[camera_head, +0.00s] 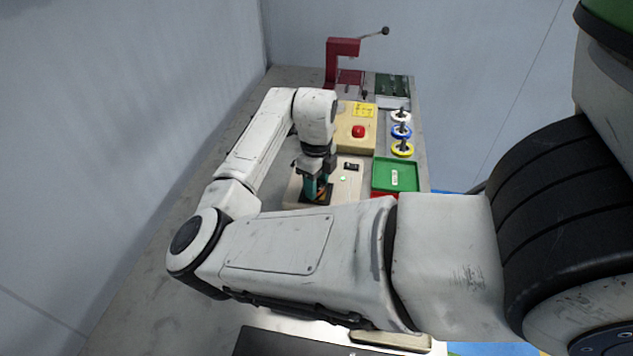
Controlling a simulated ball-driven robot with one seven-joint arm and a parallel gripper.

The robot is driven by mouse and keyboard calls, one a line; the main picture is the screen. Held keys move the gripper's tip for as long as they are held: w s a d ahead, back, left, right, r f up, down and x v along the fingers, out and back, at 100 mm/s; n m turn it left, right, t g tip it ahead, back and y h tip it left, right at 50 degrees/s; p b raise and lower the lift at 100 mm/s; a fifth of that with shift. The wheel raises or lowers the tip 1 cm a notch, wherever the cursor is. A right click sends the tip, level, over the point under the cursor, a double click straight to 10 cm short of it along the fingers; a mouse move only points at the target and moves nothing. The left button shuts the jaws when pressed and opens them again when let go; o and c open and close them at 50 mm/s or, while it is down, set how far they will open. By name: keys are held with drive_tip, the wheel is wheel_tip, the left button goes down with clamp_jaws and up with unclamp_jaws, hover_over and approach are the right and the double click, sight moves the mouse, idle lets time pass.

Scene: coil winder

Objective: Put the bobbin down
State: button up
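My gripper (318,190) points down over the beige machine (347,183) in the middle of the bench. Its teal fingers stand apart, on either side of a small orange-brown thing, which looks like the bobbin (321,191). The bobbin is low, at a dark square (317,201) on the machine's top. My wrist and fingers hide part of it. I cannot tell whether the fingers press on it or whether it rests on the square. A small green light (343,179) shows on the machine.
A green tray (380,174) is right of the machine. Behind it stand yellow, blue and white rings (402,149) on posts. A beige box with a red button (358,131) and a red press with a lever (342,47) are farther back. The bench's left side (135,300) is clear.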

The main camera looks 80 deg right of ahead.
drive_tip(key=o, duration=0.3)
drive_tip(key=shift+o, duration=0.2)
wheel_tip(320, 180, up, 12)
drive_tip(key=shift+r+b, duration=0.2)
drive_tip(key=shift+b, duration=0.15)
